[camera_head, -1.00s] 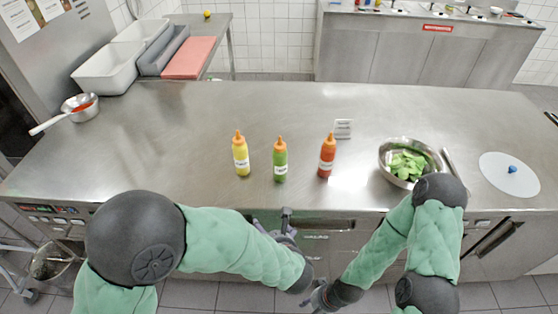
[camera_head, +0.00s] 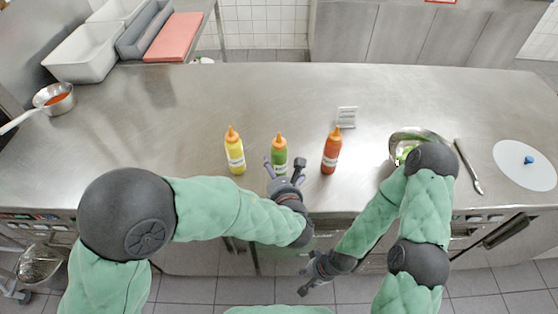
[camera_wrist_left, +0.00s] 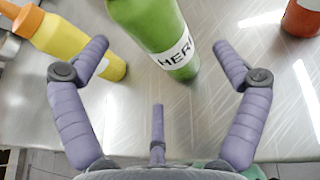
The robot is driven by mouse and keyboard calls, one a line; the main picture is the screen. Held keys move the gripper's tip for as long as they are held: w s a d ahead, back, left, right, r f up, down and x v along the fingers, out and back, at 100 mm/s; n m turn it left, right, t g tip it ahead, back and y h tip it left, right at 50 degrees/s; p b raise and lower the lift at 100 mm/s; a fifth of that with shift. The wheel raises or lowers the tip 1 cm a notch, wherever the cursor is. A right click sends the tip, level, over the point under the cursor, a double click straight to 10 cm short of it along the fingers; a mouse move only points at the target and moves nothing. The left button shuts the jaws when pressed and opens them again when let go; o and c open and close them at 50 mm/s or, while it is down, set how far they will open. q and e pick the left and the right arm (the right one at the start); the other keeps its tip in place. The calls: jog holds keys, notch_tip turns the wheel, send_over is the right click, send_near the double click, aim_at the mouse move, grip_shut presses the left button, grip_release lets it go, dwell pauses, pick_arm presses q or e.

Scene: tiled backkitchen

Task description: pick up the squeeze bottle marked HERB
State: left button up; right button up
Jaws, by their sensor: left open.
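The green squeeze bottle (camera_head: 279,153) with an orange cap stands upright on the steel counter, between a yellow bottle (camera_head: 235,152) and a red bottle (camera_head: 331,151). In the left wrist view the green bottle (camera_wrist_left: 155,35) shows a white label reading "HER", its last part turned out of sight. My left gripper (camera_head: 284,163) is at the counter's front edge, just in front of the green bottle. In the wrist view its purple fingers (camera_wrist_left: 160,68) are spread open, with the bottle ahead between them and apart from them. My right gripper (camera_head: 306,277) hangs low in front of the counter, its jaws unclear.
A metal bowl (camera_head: 398,139) with green leaves, a long utensil (camera_head: 468,166) and a white disc (camera_head: 526,165) lie to the right. A small sign (camera_head: 346,117) stands behind the red bottle. A saucepan (camera_head: 52,99) is at far left.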

aim_at(277, 167)
pick_arm(q)
jog(key=shift+b+x, duration=0.9)
jog(key=shift+x, duration=1.85)
jog(key=shift+r, duration=0.2)
jog(key=c, duration=0.8)
